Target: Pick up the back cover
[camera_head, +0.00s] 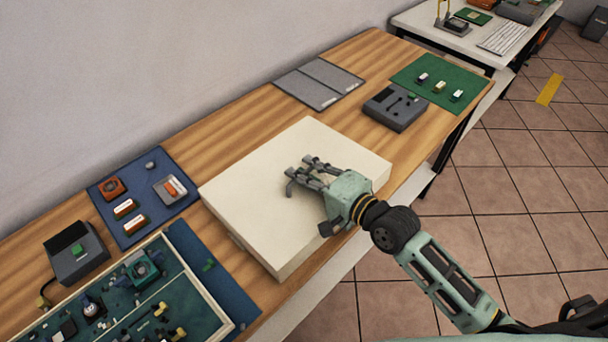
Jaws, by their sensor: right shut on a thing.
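A large cream, flat, box-like piece (255,200), which I take to be the back cover, lies on the wooden table near its front edge. Its top is plain and its front side faces the floor. My right gripper (300,177) reaches over it from the right, with its dark fingers low at the middle of its top. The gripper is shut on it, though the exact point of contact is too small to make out. I cannot see any gap between the cover and the table. My left gripper is not in view.
A blue mat (150,222) with small parts and a tray (195,285) of components lie on the left. A grey folded mat (288,87), a dark grey device (395,125) and a green mat (412,68) lie towards the back right.

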